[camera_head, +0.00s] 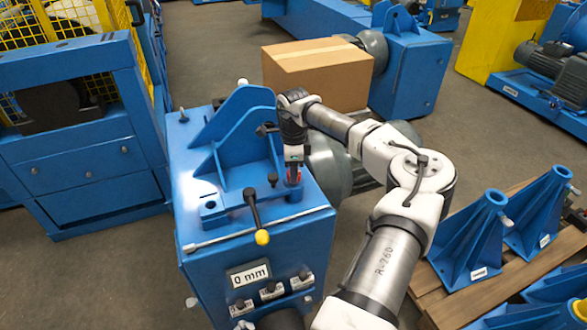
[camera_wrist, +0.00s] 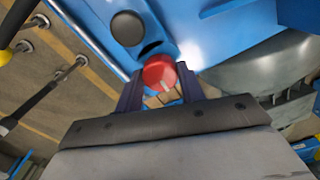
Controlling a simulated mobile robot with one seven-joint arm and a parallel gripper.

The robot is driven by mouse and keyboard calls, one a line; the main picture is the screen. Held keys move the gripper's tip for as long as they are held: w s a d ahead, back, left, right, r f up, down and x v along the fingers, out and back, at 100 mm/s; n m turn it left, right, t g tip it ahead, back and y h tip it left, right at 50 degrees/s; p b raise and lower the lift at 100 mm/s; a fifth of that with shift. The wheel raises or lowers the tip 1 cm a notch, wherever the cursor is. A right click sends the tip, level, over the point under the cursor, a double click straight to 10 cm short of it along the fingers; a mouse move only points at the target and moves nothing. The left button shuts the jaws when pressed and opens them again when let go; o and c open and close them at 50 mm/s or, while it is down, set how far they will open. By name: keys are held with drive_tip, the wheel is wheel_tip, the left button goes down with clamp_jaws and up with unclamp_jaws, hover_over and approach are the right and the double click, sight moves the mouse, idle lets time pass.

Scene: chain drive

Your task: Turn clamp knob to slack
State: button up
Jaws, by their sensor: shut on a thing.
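The clamp knob (camera_wrist: 159,72) is red with a pale mark on its face, and sits at the edge of the blue machine top. In the head view the knob (camera_head: 294,173) shows as a small red patch under my gripper (camera_head: 294,178), near the right side of the blue machine (camera_head: 255,270). In the wrist view my gripper (camera_wrist: 160,92) has its dark fingers on both sides of the knob, shut on it. The knob's lower side is partly hidden between the fingers.
A lever with a yellow ball end (camera_head: 262,237) stands at the machine's front. A black knob (camera_head: 272,179) is left of my gripper. A blue bracket (camera_head: 235,120) rises behind. A "0 mm" label (camera_head: 250,275) is on the front. A cardboard box (camera_head: 318,75) stands behind my arm.

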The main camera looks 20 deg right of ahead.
drive_tip(key=shift+r, duration=0.1)
idle(0.3)
drive_tip(key=o, duration=1)
drive_tip(key=shift+c, duration=0.2)
wheel_tip(320, 180, up, 14)
drive_tip(key=b, duration=0.1)
